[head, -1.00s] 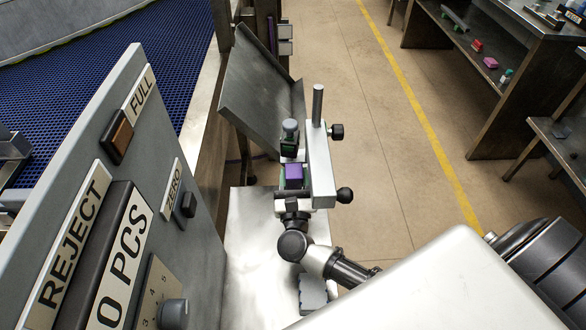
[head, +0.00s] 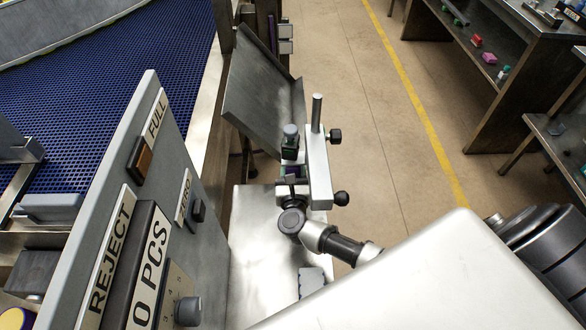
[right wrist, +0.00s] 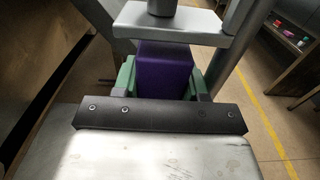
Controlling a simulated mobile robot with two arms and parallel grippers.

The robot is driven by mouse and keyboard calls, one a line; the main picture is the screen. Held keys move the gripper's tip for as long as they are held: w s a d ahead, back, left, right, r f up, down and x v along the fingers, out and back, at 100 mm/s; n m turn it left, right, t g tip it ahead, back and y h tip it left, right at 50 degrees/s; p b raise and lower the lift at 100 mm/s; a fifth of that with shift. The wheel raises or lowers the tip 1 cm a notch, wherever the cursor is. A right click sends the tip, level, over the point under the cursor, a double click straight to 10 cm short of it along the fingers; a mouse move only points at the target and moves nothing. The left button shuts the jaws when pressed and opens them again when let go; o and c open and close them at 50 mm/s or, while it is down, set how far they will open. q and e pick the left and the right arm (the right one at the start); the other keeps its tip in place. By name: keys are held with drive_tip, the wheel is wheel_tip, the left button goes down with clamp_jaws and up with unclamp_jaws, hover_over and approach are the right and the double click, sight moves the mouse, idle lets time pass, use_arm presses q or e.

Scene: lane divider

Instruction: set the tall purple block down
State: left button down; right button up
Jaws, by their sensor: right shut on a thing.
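The tall purple block shows in the right wrist view (right wrist: 164,70), between two green finger pads, with a pale metal bar across its far upper side. My right gripper (head: 291,173) is shut on it. In the head view only a small dark purple part of the block shows, beside a pale upright bracket (head: 318,170); the rest is hidden by the gripper and the bracket. Whether the block's bottom touches anything cannot be seen. My left gripper is not in view.
A tilted grey metal plate (head: 262,95) stands beyond the gripper. A bare metal surface (head: 262,260) lies nearer. The control panel (head: 150,210) stands close on the left, with a blue mesh conveyor (head: 110,75) behind it. The bracket bears black knobs and an upright post.

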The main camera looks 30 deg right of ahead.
drive_tip(key=shift+f, duration=0.1)
drive_tip(key=o, duration=0.9)
drive_tip(key=shift+o, duration=0.2)
drive_tip(key=b+v, duration=0.2)
drive_tip(key=v, duration=1)
